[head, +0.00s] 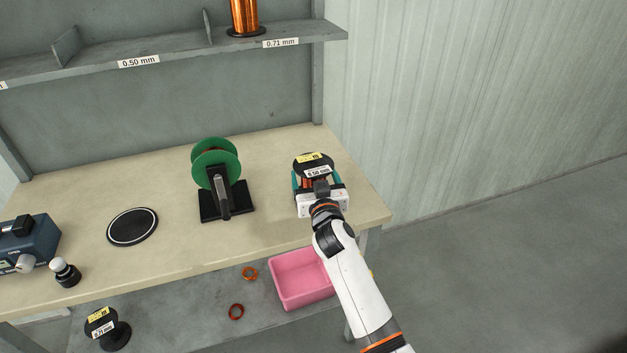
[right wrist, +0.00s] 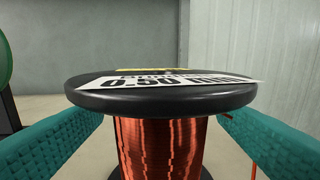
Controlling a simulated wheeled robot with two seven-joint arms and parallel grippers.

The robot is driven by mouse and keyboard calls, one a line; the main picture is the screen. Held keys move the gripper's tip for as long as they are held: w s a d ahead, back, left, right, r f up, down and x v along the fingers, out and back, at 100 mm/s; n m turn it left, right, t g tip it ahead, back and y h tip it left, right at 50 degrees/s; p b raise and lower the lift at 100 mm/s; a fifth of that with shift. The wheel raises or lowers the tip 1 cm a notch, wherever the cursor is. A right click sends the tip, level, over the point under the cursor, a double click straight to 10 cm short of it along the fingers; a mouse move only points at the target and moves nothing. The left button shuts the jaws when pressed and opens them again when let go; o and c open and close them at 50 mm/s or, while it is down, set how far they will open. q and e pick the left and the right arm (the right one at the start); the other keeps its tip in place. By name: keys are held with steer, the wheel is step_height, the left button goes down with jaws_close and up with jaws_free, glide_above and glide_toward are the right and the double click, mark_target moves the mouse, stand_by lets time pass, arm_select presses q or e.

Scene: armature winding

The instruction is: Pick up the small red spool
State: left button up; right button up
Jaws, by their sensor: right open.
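The small red spool (head: 312,160) stands upright near the right end of the workbench. It has black flanges, reddish copper wire and a label reading 0.50 mm. My right gripper (head: 316,181) is open, with its teal fingers on either side of the spool. In the right wrist view the spool's red winding (right wrist: 160,146) is centred between the fingers, below the wide black top flange (right wrist: 160,98). The fingertips are partly hidden by the flange, and I cannot tell whether they touch the spool. My left gripper is not in view.
A green reel (head: 210,157) on a black stand is left of the spool. A black disc (head: 132,227) and a blue device (head: 28,240) are farther left. A pink bin (head: 302,279) and another labelled spool (head: 116,336) sit on the lower shelf. An orange spool (head: 244,16) stands on the upper shelf.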

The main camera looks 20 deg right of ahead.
steer(key=shift+w+d, duration=0.1)
steer(key=shift+w, duration=0.85)
jaws_close()
steer(key=shift+r, duration=0.25)
